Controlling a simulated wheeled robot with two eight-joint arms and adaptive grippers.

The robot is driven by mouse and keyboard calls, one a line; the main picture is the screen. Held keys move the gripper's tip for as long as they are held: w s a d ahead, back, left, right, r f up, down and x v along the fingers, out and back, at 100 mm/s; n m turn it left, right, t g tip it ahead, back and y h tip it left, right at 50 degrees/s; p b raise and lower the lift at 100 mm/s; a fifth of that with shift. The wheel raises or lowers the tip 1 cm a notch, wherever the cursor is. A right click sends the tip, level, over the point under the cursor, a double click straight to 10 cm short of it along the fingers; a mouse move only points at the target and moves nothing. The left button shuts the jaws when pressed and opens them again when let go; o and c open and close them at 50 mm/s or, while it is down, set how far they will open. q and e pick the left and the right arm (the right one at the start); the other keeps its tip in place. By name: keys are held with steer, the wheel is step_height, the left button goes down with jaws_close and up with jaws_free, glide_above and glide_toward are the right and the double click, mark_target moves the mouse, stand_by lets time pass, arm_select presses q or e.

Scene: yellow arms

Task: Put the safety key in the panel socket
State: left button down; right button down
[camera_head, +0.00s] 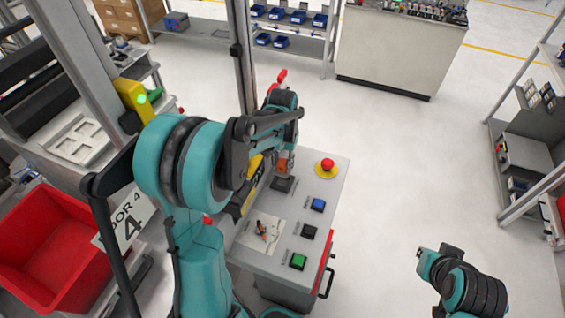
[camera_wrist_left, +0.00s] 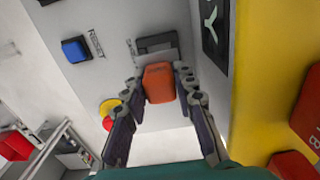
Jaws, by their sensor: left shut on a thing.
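The orange-red safety key (camera_wrist_left: 158,84) is between the two fingers of my left gripper (camera_wrist_left: 159,79), which is shut on it. The key also shows small in the head view (camera_head: 291,162), beside the left gripper (camera_head: 285,150), over the far part of the grey panel (camera_head: 325,205). A dark socket (camera_wrist_left: 156,43) with a grey plate lies just beyond the key in the wrist view. It also shows in the head view (camera_head: 284,184). I cannot tell whether key and socket touch.
The panel carries a red emergency button (camera_head: 327,164) on yellow, a blue button (camera_head: 318,205), a black button (camera_head: 309,232) and a green button (camera_head: 298,261). A yellow box (camera_wrist_left: 272,70) stands close beside the gripper. A red bin (camera_head: 45,255) is at left.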

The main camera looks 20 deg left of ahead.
mark_target(282, 173)
arm_select(q)
steer(key=shift+f+b, duration=1.7)
steer(key=shift+f, duration=0.7)
steer(key=c, duration=1.1)
jaws_free()
steer(key=shift+c, duration=0.2)
steer(key=shift+r, duration=4.05)
steer(key=shift+r, duration=0.1)
